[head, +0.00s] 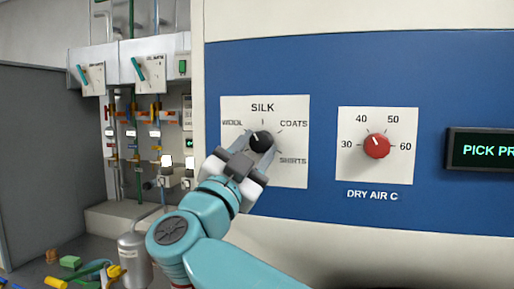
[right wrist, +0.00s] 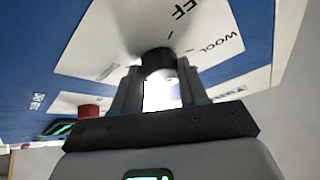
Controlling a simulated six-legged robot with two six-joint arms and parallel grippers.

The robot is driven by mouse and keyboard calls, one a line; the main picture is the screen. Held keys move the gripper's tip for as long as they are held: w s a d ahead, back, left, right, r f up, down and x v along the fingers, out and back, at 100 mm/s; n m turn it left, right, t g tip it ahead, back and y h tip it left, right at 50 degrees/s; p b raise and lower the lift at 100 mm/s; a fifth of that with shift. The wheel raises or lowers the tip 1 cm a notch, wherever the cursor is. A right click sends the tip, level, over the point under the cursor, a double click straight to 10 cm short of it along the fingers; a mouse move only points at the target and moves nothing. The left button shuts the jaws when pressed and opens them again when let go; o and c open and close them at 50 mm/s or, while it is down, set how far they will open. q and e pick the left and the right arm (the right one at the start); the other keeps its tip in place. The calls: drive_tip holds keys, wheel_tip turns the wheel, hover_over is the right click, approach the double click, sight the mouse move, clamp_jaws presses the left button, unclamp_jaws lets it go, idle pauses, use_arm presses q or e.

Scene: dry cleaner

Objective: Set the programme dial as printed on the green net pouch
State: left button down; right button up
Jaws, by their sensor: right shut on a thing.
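The black programme dial (head: 261,141) sits on a white plate (head: 292,174) on the blue panel. WOOL, SILK, COATS and SHIRTS are printed around it; the plate's lower left is hidden by my gripper. A small pale mark on the dial seems to point up and left, between WOOL and SILK. My right gripper (head: 254,150) is shut on the dial, one finger on each side. The right wrist view also shows the dial (right wrist: 157,60) between the fingers. I cannot make out a green net pouch. My left gripper is not in view.
A red DRY AIR C dial (head: 376,145) is right of the programme dial, and a dark display (head: 484,150) reading "PICK PR" is further right. Pipes and valves (head: 135,130) stand at left. A metal canister (head: 135,258) and small coloured items (head: 70,263) are at lower left.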

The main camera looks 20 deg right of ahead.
drive_tip(key=m+g, duration=0.1)
drive_tip(key=m, duration=0.1)
drive_tip(key=m+g+p, duration=0.1)
drive_tip(key=m, duration=0.1)
drive_tip(key=m+g+h+p, duration=0.1)
drive_tip(key=m, duration=0.1)
drive_tip(key=shift+w+a+r+g, duration=0.1)
drive_tip(key=shift+a+r+g, duration=0.1)
drive_tip(key=shift+a+g, duration=0.1)
drive_tip(key=shift+d+m+g+p, duration=0.1)
drive_tip(key=shift+m+g+p, duration=0.5)
drive_tip(key=shift+m+p, duration=0.45)
drive_tip(key=shift+m, duration=0.35)
drive_tip(key=o, duration=1)
drive_tip(key=shift+o, duration=0.2)
drive_tip(key=shift+f, duration=0.1)
